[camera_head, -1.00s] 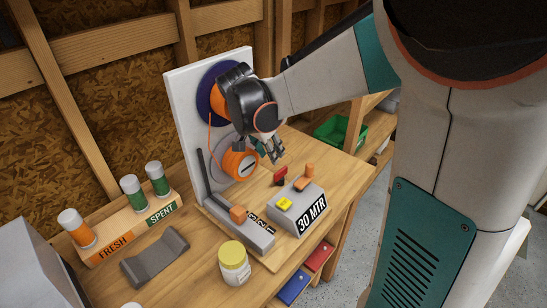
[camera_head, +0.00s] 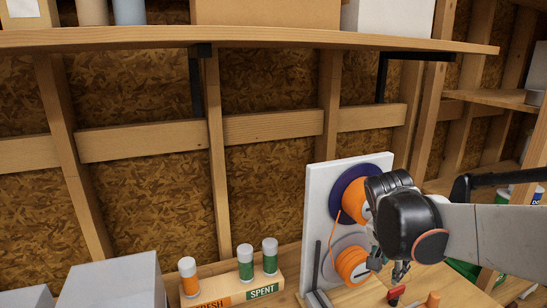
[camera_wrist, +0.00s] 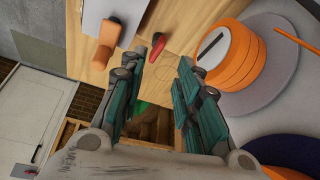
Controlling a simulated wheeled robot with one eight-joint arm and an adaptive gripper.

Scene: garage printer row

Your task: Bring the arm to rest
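My gripper (camera_head: 398,270) is at the right in the head view, at the end of my arm, in front of the white upright board (camera_head: 322,190). In the wrist view my gripper (camera_wrist: 160,85) shows two teal fingers spread apart, with nothing between them. An orange spool (camera_head: 352,265) on the board is close to the left of the fingers in the head view. It also shows at the right in the wrist view (camera_wrist: 230,55). My gripper partly hides the upper orange spool (camera_head: 357,201) and its dark blue disc (camera_head: 345,183).
A wooden rack (camera_head: 225,289) marked FRESH and SPENT holds one orange-banded and two green-banded canisters. A long shelf (camera_head: 250,37) runs above. A green bin (camera_head: 465,268) sits right.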

